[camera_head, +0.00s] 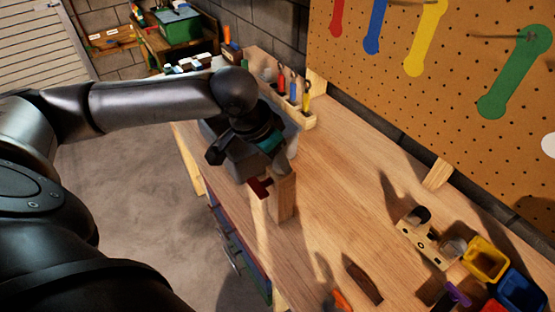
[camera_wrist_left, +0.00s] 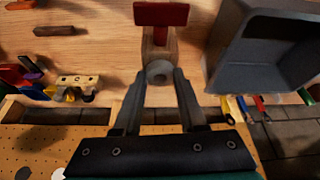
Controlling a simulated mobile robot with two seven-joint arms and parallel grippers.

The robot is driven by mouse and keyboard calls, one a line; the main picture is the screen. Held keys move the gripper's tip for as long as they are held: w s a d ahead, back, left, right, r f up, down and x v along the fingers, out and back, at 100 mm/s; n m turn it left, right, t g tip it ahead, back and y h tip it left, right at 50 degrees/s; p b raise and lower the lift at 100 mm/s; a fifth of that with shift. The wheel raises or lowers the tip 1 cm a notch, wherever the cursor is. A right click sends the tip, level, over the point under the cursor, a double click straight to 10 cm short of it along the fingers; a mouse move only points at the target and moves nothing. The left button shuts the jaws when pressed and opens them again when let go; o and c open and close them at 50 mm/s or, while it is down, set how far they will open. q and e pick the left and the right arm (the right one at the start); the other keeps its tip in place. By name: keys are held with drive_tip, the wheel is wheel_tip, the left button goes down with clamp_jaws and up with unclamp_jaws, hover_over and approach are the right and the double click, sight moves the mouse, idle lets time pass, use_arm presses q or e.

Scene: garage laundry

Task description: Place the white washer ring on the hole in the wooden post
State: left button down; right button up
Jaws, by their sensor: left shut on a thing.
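The white washer ring (camera_wrist_left: 160,72) shows pale grey in the left wrist view, between the fingertips of my left gripper (camera_wrist_left: 161,78), which is shut on it. The wooden post (camera_wrist_left: 158,48) is right behind the ring there; I cannot tell whether they touch. A red piece (camera_wrist_left: 161,14) crosses the post's far end. In the head view the post (camera_head: 284,197) stands on the bench with the red piece (camera_head: 261,187) at its side. My left gripper (camera_head: 279,154) is just above the post's top. The post's hole is hidden. My right gripper is not in view.
A grey open bin (camera_wrist_left: 262,50) is close beside the post. A wooden rack (camera_head: 297,109) of tools stands behind. A wooden block with holes (camera_head: 428,240), yellow cup (camera_head: 486,259) and blue cup (camera_head: 520,290) are at right. The bench middle is clear.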

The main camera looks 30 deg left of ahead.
use_arm(q)
drive_tip(key=shift+f, duration=0.2)
drive_tip(key=shift+c, duration=2.3)
unclamp_jaws()
drive_tip(key=shift+r, duration=0.35)
drive_tip(key=p+v, duration=0.1)
drive_tip(key=v, duration=1)
drive_tip(key=shift+s+r+p, duration=0.25)
drive_tip(key=shift+p, duration=0.1)
